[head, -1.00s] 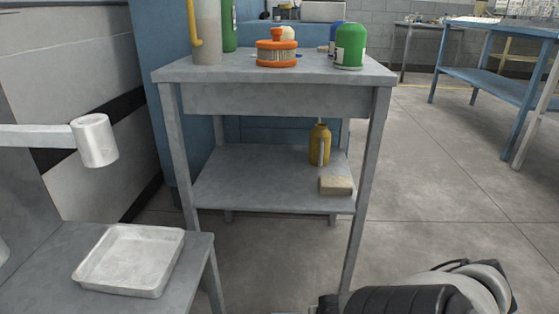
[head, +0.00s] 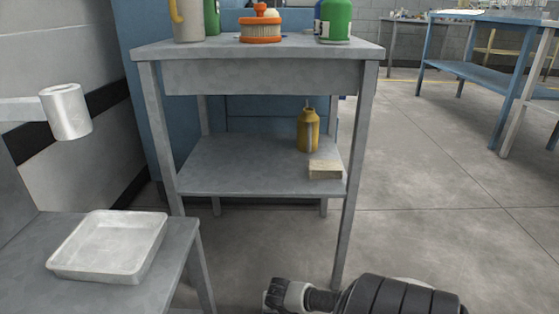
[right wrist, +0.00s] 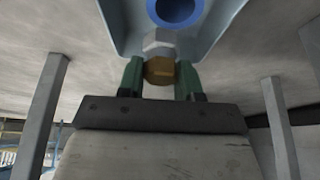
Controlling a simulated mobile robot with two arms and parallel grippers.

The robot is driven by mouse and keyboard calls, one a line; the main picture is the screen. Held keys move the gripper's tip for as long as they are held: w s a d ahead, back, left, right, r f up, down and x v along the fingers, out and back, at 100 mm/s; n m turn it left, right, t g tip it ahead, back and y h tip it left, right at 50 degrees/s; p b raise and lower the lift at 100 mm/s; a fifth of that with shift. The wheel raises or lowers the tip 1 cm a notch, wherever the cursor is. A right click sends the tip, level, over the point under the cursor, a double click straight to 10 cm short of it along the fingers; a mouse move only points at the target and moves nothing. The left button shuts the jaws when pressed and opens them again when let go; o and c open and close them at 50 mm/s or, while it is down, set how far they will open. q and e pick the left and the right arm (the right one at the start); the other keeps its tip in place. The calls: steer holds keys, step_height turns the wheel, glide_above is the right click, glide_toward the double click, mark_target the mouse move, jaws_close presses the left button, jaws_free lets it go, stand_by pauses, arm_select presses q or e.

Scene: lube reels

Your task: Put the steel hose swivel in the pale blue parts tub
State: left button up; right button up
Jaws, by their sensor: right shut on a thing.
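In the right wrist view my right gripper (right wrist: 159,80) has its green fingers closed on a hexagonal fitting, brass-coloured between the fingers with a steel hex section (right wrist: 158,40) beyond; I take it for the steel hose swivel (right wrist: 159,70). Past it is a pale blue sloped piece (right wrist: 125,35) that looks like part of the parts tub, with a dark blue round ring (right wrist: 175,9) at the top edge. Whether the ring belongs to the fitting or lies in the tub, I cannot tell. The head view shows my right arm but not its fingers. My left gripper is out of view.
A grey table (head: 255,52) holds an orange filter (head: 260,27) and a green bottle (head: 335,20). Its lower shelf (head: 225,165) holds a yellow bottle (head: 308,132) and a block (head: 325,170). A pale tray (head: 105,250) sits front left.

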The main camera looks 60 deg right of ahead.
step_height(320, 180, down, 4)
steer(key=b, duration=0.3)
steer(key=shift+w+r, duration=0.1)
steer(key=shift+f, duration=0.25)
steer(key=shift+r, duration=0.2)
steer(key=shift+f, duration=0.15)
steer(key=o, duration=1)
steer(key=shift+c, duration=0.2)
